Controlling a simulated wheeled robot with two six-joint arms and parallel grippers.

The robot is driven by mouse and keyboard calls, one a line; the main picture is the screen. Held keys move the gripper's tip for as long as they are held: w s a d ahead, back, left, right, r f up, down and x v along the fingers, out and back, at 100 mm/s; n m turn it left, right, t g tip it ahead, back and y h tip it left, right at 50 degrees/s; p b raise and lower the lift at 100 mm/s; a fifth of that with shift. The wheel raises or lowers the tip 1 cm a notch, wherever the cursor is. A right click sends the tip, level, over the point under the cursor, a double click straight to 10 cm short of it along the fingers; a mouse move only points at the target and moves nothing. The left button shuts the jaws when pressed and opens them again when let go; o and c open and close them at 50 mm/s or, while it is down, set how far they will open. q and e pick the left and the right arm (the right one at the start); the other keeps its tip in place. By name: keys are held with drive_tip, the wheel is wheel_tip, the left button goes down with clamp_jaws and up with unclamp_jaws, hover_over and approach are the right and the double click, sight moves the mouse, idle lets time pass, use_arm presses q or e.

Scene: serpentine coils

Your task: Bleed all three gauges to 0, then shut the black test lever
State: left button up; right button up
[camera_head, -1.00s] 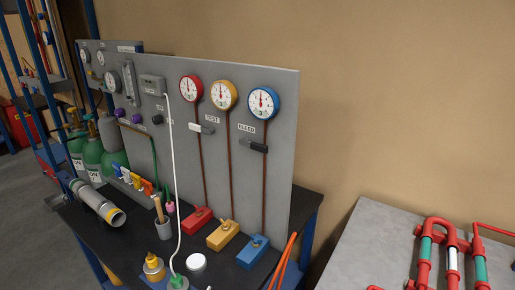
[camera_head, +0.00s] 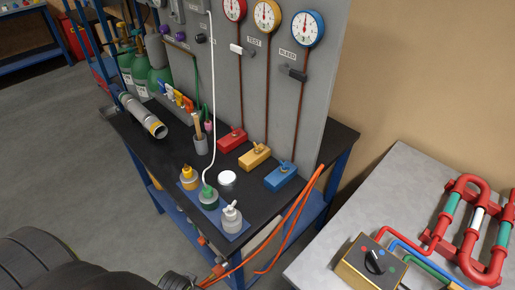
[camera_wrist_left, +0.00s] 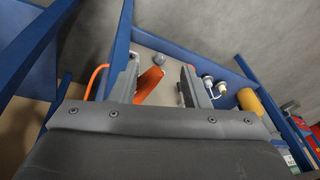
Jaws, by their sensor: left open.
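The red gauge (camera_head: 234,8), yellow gauge (camera_head: 267,15) and blue gauge (camera_head: 307,29) sit high on a grey panel; their needles are too small to read exactly. Brown lines run down from them to a red block (camera_head: 231,140), yellow block (camera_head: 254,157) and blue block (camera_head: 280,177) on the bench. A black lever (camera_head: 293,74) sits by the label BLEED, a white lever (camera_head: 242,50) by the label TEST. My left gripper (camera_wrist_left: 160,82) is open in the left wrist view, low by the blue frame. An orange piece (camera_wrist_left: 149,82) shows between its jaws; contact is unclear.
Bottles with yellow, green and white tops (camera_head: 231,218) stand at the front of the dark bench, near a white round lid (camera_head: 227,178). Orange hoses (camera_head: 297,213) hang over its right end. At right, a grey table (camera_head: 340,238) holds red pipe coils and a knob box (camera_head: 372,265).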

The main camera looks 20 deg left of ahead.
sight(297, 77)
use_arm(q)
drive_tip(key=w+d+r+n+t+p, duration=0.1)
drive_tip(key=w+r+t, duration=0.15)
drive_tip(key=r, duration=0.75)
drive_tip(key=w+r+n+t+p, duration=0.1)
drive_tip(key=w+r, duration=0.2)
drive_tip(key=r, duration=0.8)
drive_tip(key=w+d+r+n+t+h, duration=0.2)
drive_tip(key=w+r+n+t+h, duration=0.3)
drive_tip(key=w+r, duration=0.85)
drive_tip(key=w+d+r+n+t+h, duration=0.3)
drive_tip(key=w+r+n+t, duration=0.3)
drive_tip(key=w+r, duration=0.7)
drive_tip(key=r+x, duration=0.1)
drive_tip(key=x, duration=0.3)
drive_tip(key=p+x, duration=0.1)
drive_tip(key=x, duration=0.4)
drive_tip(key=r+p+x, duration=0.1)
drive_tip(key=x, duration=0.4)
drive_tip(key=shift+s+d+r, duration=0.2)
drive_tip(key=shift+d+r, duration=0.05)
drive_tip(key=shift+r, duration=0.05)
clamp_jaws()
